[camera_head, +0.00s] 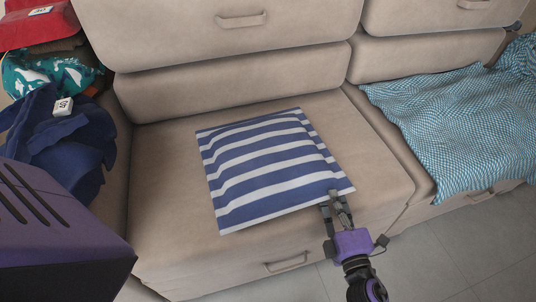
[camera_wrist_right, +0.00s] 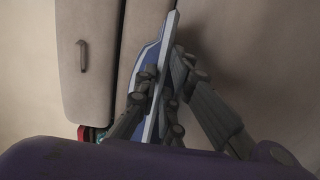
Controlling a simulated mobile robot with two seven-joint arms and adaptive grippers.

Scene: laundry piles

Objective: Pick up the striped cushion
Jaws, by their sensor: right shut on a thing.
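The striped cushion (camera_head: 262,163), blue and white, lies on the beige seat (camera_head: 165,200) in the middle of the head view. My right gripper (camera_head: 338,203) is at the cushion's front right corner. In the right wrist view the fingers (camera_wrist_right: 158,105) are closed on the cushion's edge (camera_wrist_right: 152,75), which stands between them as a thin blue and white strip. Most of the cushion appears to rest on the seat; I cannot tell whether any part is lifted. My left gripper is not in view.
A blue and white patterned cloth (camera_head: 465,125) covers the seat to the right. Dark blue clothing (camera_head: 60,140), a teal patterned garment (camera_head: 50,75) and a red item (camera_head: 38,25) are piled at the left. Grey tiled floor (camera_head: 455,255) lies in front.

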